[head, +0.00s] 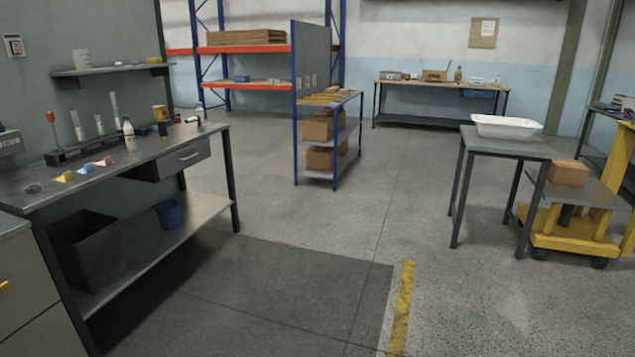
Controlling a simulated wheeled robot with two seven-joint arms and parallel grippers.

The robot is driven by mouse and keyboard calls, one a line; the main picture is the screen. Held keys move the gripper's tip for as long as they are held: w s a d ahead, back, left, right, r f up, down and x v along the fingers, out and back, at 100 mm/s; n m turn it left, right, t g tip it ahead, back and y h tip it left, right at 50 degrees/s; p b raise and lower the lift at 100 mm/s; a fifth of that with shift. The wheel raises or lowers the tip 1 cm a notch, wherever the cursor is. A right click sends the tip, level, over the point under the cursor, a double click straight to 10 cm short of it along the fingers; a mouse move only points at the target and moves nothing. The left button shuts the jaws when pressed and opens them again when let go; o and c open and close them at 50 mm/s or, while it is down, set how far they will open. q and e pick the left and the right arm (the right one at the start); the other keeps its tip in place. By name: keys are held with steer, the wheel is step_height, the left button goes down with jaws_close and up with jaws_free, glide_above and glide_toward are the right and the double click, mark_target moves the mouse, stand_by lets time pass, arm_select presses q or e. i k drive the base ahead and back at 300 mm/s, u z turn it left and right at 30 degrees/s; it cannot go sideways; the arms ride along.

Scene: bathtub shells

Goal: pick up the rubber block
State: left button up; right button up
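No object in the head view can be clearly told as the rubber block. Small yellow (65,177), blue (86,169) and pink (104,162) pieces lie in a row on the dark workbench (140,165) at the left; they are too small to tell what they are. A small yellowish piece (154,60) sits at the right end of the wall shelf (115,69). A cardboard-coloured box (568,173) rests on the yellow cart (572,236) at the right. Neither of my grippers is in view.
A white tub shell (506,127) rests on a dark table (505,146) at the right. A blue-framed rack (327,135) with boxes stands mid-room. Another bench (440,87) is at the back wall. A dark mat (270,290) and open concrete floor lie ahead.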

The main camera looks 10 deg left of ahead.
mark_target(139, 132)
steer(key=i, duration=2.35)
steer(key=u, duration=0.15)
steer(key=i, duration=2.4)
steer(key=u, duration=0.85)
steer(key=i, duration=1.55)
steer(key=u, duration=1.2)
